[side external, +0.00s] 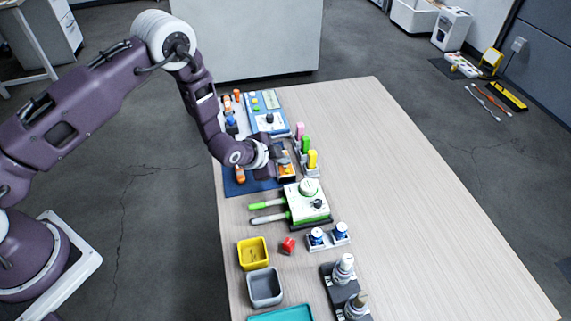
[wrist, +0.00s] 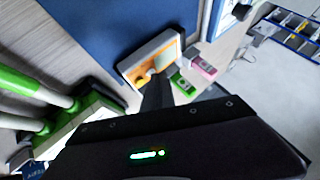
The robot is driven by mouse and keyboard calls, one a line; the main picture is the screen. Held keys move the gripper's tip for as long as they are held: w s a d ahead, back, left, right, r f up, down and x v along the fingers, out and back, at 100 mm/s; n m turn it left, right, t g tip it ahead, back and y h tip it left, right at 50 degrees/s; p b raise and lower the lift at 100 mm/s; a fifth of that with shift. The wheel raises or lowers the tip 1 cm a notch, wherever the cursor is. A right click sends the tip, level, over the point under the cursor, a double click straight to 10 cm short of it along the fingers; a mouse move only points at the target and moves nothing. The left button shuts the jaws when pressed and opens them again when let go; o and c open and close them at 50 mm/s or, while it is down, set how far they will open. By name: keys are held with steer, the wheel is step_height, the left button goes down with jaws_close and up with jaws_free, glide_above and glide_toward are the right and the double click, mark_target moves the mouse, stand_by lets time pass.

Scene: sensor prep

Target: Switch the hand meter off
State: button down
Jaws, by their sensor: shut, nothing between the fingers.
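The hand meter (side external: 287,173), orange and dark in the side view, lies at the right edge of the blue mat (side external: 236,187). In the wrist view the hand meter (wrist: 135,69) shows a pale case, an orange face, a light screen and a small yellowish part that may be its switch. My gripper (side external: 279,157) is shut and empty, pointing down at the meter. In the wrist view its dark fingers (wrist: 157,88) overlap the meter's near edge. I cannot tell whether they touch it. The switch's position is too small to read.
A green-and-white device (side external: 308,202) with two long handles stands close in front. Pink, green and yellow upright pieces (side external: 306,145) stand right of the meter. A blue-and-white unit (side external: 267,122) is behind. Yellow (side external: 253,253) and grey (side external: 265,287) bins are nearer. The table's right side is clear.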

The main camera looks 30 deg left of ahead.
mark_target(283, 168)
steer(key=shift+r, duration=0.8)
steer(key=shift+r, duration=2.55)
